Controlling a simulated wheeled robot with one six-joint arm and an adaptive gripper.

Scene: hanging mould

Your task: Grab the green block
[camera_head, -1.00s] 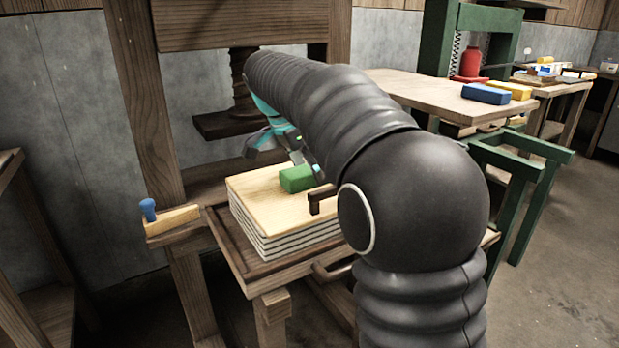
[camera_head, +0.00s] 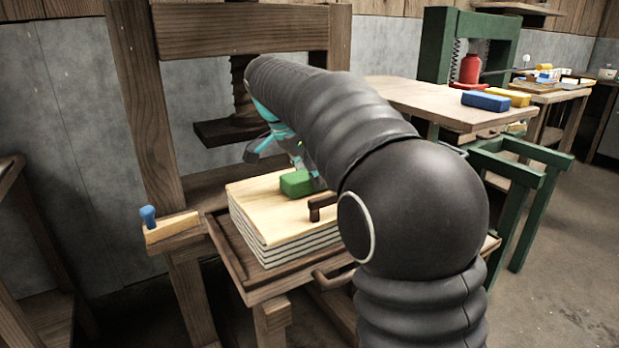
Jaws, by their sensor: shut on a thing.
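The green block (camera_head: 297,183) is on the light wooden board (camera_head: 262,208) on top of a layered stack, under the wooden press. My gripper (camera_head: 296,168), with grey and teal parts, is over the block. It is shut on the green block, with fingers reaching down at its far side. My dark arm hides part of the gripper and the block's right side. The block looks level and at the board's surface; I cannot tell if it is slightly lifted.
The press plate (camera_head: 235,130) hangs close behind my gripper. A blue-knobbed wooden piece (camera_head: 170,226) sits at left. Blue (camera_head: 486,101) and yellow (camera_head: 507,96) blocks lie on the right table.

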